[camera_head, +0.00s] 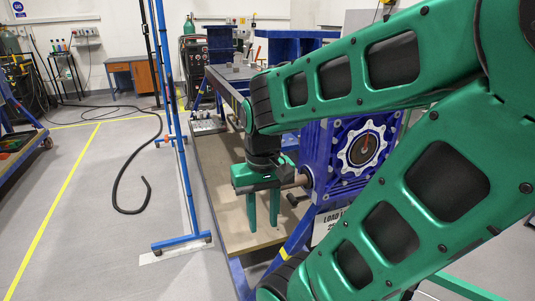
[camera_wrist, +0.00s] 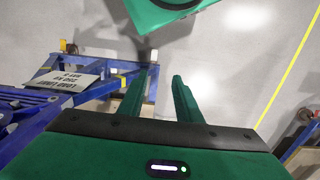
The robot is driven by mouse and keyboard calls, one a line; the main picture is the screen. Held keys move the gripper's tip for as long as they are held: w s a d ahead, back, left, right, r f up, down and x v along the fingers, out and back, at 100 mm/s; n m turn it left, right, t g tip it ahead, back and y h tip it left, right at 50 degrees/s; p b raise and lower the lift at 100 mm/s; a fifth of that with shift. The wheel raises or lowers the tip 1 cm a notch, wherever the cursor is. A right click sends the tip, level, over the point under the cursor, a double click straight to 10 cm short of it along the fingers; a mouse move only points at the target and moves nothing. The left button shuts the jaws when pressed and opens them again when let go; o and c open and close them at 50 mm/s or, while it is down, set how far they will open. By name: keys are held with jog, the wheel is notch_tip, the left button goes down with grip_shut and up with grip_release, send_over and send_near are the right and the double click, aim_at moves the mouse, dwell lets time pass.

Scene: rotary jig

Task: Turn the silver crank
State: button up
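My gripper (camera_head: 262,227) points down beside the blue rotary jig (camera_head: 323,160). Its two fingers are apart with nothing between them. They also show apart in the wrist view (camera_wrist: 163,75). A short silver-brown shaft with a dark handle, which looks like the crank (camera_head: 297,199), sticks out from the jig's left side, just right of my gripper. My gripper body hides part of it, and I cannot tell whether they touch. A silver scalloped ring (camera_head: 367,149) around a dark dial with a red pointer is on the jig's face. The crank is not clear in the wrist view.
The jig stands on a blue frame with a wooden board (camera_head: 218,182) under my gripper. A load limit sign (camera_wrist: 72,88) hangs on the frame. A blue upright stand (camera_head: 183,150) is at the left. Open grey floor, with a black hose (camera_head: 118,190), lies further left.

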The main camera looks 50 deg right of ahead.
jog(key=shift+a, duration=0.15)
jog(key=shift+o, duration=0.9)
jog(key=shift+w, duration=0.1)
jog(key=shift+o, duration=0.2)
jog(key=shift+s+a+r, duration=0.1)
jog(key=shift+s+r, duration=0.1)
jog(key=w+a+f+t+h, duration=0.1)
jog(key=w+f, duration=0.1)
jog(key=w, duration=0.7)
jog(key=w+a+f+t+h, duration=0.1)
jog(key=w+a+f, duration=0.1)
jog(key=w, duration=0.6)
jog(key=d+f+m+g+h, duration=0.3)
jog(key=d+m+g+h, duration=0.3)
jog(key=d+m, duration=0.45)
notch_tip(320, 180, up, 11)
jog(key=d+m+g+h, duration=0.2)
jog(key=m+g+h, duration=0.3)
jog(key=m+h, duration=0.4)
jog(key=shift+m+y, duration=0.25)
jog(key=shift+y, duration=0.45)
jog(key=x, duration=1)
jog(key=shift+d+r, duration=0.15)
jog(key=shift+d, duration=0.3)
